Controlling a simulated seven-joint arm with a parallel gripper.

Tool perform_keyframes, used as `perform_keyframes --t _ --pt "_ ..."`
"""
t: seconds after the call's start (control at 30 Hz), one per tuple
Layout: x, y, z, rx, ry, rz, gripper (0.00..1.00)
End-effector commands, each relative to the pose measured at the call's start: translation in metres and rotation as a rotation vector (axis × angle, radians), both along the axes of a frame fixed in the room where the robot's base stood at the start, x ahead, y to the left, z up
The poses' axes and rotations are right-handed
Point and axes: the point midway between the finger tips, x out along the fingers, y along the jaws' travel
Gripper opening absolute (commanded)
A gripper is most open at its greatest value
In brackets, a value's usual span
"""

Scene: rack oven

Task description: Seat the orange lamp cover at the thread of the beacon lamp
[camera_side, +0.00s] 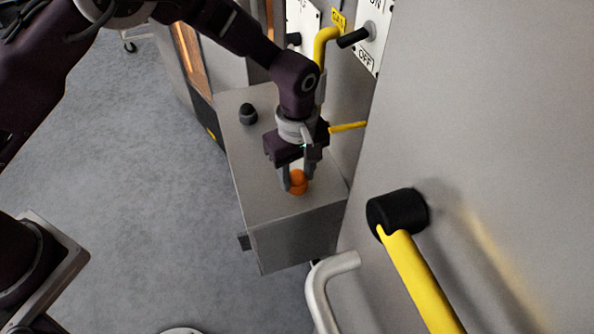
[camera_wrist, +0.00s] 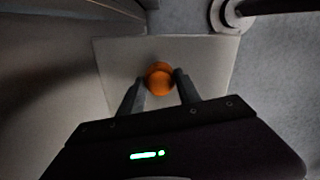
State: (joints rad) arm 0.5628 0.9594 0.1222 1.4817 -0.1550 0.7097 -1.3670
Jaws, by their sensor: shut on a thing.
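The orange lamp cover (camera_side: 298,187) is small and rounded, low over the top of a grey metal box near its front edge. My gripper (camera_side: 297,177) points down and is shut on the cover, one finger on each side. In the wrist view the cover (camera_wrist: 158,80) shows between the two fingertips (camera_wrist: 160,76). I cannot tell whether the cover touches the box top. A dark domed fitting (camera_side: 248,114) stands upright on the same box, farther back and left of my gripper; I cannot tell whether it is the beacon lamp. No thread is distinguishable.
The grey box (camera_side: 257,177) has clear space on top between the dark fitting and my gripper. A metal wall with a yellow handle (camera_side: 420,280) on a black mount stands at right. Yellow pipe (camera_side: 322,48) and a black switch lever (camera_side: 353,38) are behind my wrist.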

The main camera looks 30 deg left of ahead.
Motion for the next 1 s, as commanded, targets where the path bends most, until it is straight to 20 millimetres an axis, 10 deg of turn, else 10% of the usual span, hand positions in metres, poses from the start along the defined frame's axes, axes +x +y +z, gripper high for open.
perform_keyframes --t 0.03,0.07,0.17,0.47,1.0 --pt "0.0 0.0 0.0 0.0 0.0 0.0 0.02" --pt "0.0 0.0 0.0 0.0 0.0 0.0 0.44" --pt "0.0 0.0 0.0 0.0 0.0 0.0 0.63" --pt "0.0 0.0 0.001 0.0 0.0 -0.001 0.65" --pt "0.0 0.0 0.071 0.0 0.0 0.0 0.65"
